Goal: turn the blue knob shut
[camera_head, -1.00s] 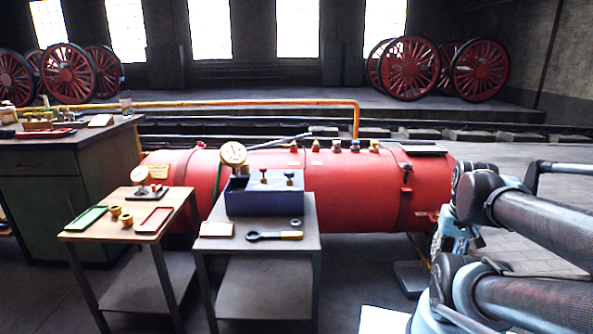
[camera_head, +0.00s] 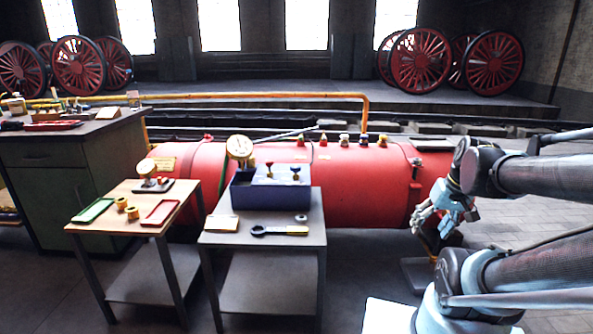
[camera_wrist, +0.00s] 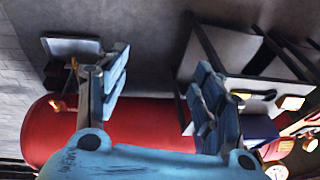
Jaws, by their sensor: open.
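A blue knob (camera_head: 295,171) stands on top of the dark blue box (camera_head: 270,197), to the right of a red knob (camera_head: 269,169). The box is on the small grey table (camera_head: 222,238) in front of the red boiler. My gripper (camera_head: 441,212) is at the right end of the boiler, well to the right of the box, and touches neither knob. In the wrist view my gripper (camera_wrist: 160,92) has its two light-blue fingers spread wide with nothing between them. The knobs cannot be made out in the wrist view.
The red boiler (camera_head: 352,196) carries several small valves along its top. A pressure gauge (camera_head: 240,148) stands behind the box. A wrench (camera_head: 280,231) and a nut lie on the table. A second small table (camera_head: 117,202) stands to the left. Floor is clear between table and arm.

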